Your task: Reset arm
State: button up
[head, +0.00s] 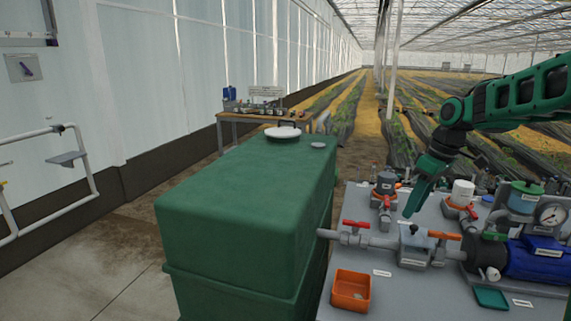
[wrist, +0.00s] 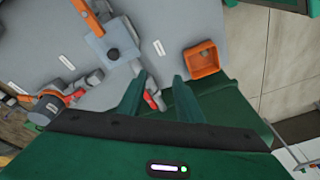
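My gripper (head: 408,213) hangs from my green arm at the right of the head view. It points down and to the left, above the grey skid table (head: 335,288). In the head view its tips appear just over the clear-topped filter block (head: 413,240); the exact height is hard to judge. In the wrist view the two green fingers of my gripper (wrist: 160,77) stand apart with nothing between their tips. A red valve handle (wrist: 151,100) shows beyond and between the fingers.
An orange bin (head: 350,290) sits at the table's front left. A blue pump (head: 535,260), gauge (head: 552,215) and red-handled valve (head: 356,224) crowd the table. A large green tank (head: 245,215) stands left. A wooden bench (head: 262,118) is farther back.

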jog(key=s+d+f+m, duration=0.2)
jog(key=s+m, duration=0.2)
jog(key=s, duration=0.8)
jog(key=s+d+f+m+g+h, duration=0.1)
jog(key=s+m, duration=0.4)
jog(key=s, duration=0.7)
jog(key=s+d+f+m+h, duration=0.1)
jog(key=s+d+f+m, duration=0.2)
jog(key=s, duration=0.9)
jog(key=shift+s+f+m, duration=0.3)
jog(key=shift+f+m, duration=0.15)
jog(key=shift+m, duration=0.65)
jog(key=shift+w+f+g, duration=0.25)
jog(key=shift+w+g, duration=0.05)
jog(key=shift+w, duration=0.35)
jog(key=shift+d, duration=0.15)
